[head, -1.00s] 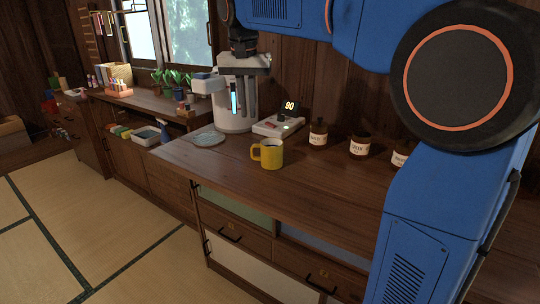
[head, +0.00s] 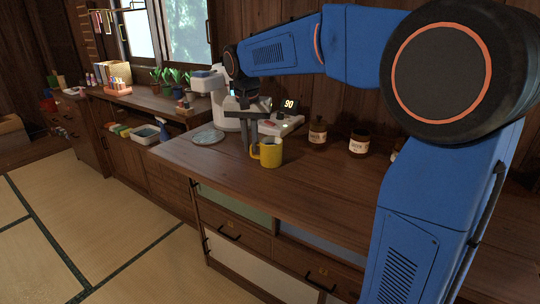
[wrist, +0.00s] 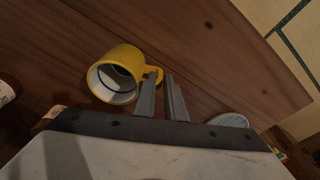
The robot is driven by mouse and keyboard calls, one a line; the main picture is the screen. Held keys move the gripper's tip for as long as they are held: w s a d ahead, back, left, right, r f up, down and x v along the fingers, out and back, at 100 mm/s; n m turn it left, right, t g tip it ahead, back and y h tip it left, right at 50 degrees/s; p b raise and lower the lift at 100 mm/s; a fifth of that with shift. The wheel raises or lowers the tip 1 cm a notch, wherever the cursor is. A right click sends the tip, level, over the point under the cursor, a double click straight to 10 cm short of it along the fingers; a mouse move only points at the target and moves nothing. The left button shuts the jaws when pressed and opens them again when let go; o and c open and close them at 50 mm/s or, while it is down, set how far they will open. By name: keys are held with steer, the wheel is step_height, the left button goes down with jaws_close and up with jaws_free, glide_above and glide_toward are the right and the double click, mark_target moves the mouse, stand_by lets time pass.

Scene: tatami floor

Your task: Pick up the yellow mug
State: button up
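The yellow mug (head: 271,155) stands upright on the wooden counter (head: 330,195), its handle turned to the left in the head view. In the wrist view the mug (wrist: 124,58) shows its pale inside, with the handle at its right. My gripper (head: 252,150) points down at the handle side of the mug. In the wrist view its two fingers (wrist: 160,78) are a small gap apart, with the tips at the handle's outer end. I see no clear grip on the handle; whether a finger touches it is hard to tell.
A white coffee machine (head: 226,118) and a small scale reading 90 (head: 282,124) stand behind the gripper. A round plate (head: 207,137) lies to the left. Brown labelled jars (head: 359,142) stand to the right. The counter's front is clear.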

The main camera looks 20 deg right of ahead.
steer(key=shift+f, duration=0.6)
jaws_close()
step_height(320, 180, up, 10)
steer(key=shift+f, duration=0.1)
